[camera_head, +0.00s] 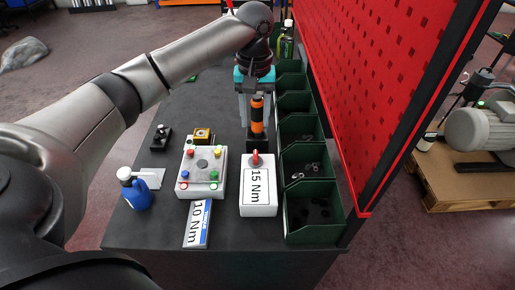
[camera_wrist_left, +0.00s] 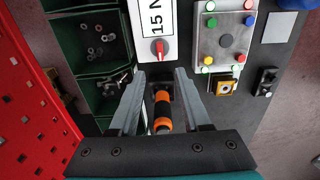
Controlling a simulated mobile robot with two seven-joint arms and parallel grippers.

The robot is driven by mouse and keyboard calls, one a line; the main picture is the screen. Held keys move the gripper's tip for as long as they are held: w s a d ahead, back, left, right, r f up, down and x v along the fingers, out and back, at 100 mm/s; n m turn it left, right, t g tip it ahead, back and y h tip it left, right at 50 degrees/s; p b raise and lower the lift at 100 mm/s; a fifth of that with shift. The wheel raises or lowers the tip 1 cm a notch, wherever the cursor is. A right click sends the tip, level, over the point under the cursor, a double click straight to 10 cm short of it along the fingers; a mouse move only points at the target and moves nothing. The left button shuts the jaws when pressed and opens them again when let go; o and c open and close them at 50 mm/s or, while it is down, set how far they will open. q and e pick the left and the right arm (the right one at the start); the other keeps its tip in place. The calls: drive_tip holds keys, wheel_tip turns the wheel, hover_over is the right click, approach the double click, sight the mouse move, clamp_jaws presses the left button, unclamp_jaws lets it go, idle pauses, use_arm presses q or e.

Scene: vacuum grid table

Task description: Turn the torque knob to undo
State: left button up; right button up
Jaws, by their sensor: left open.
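The red torque knob (camera_head: 255,158) stands at the far end of a white box (camera_head: 258,207) labelled 15 Nm. In the left wrist view the red knob (camera_wrist_left: 159,50) is just beyond my fingertips, on the same white box (camera_wrist_left: 152,20). My left gripper (camera_head: 257,108) is open and points down behind the box. An orange and black tool (camera_head: 257,116) stands upright in a dark holder. In the left wrist view the tool (camera_wrist_left: 162,112) lies between the open fingers of my left gripper (camera_wrist_left: 158,78); I cannot tell whether they touch it. My right gripper is not in view.
Green bins (camera_head: 316,228) line the right of the dark table (camera_head: 150,225), beside a red perforated panel (camera_head: 385,75). A button box (camera_head: 202,172), a 10 Nm card (camera_head: 197,224) and a blue bottle (camera_head: 136,192) are to the left.

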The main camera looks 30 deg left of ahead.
sight(255, 155)
use_arm(q)
wheel_tip(255, 155, down, 10)
drive_tip(key=shift+f+b, duration=0.25)
drive_tip(key=shift+b, duration=0.45)
drive_tip(key=shift+f, duration=0.65)
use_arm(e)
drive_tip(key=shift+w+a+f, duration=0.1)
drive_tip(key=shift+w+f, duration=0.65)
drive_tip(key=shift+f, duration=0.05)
use_arm(q)
drive_tip(key=shift+c, duration=0.2)
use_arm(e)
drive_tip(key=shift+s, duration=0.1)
use_arm(q)
drive_tip(key=shift+c, duration=0.7)
clamp_jaws()
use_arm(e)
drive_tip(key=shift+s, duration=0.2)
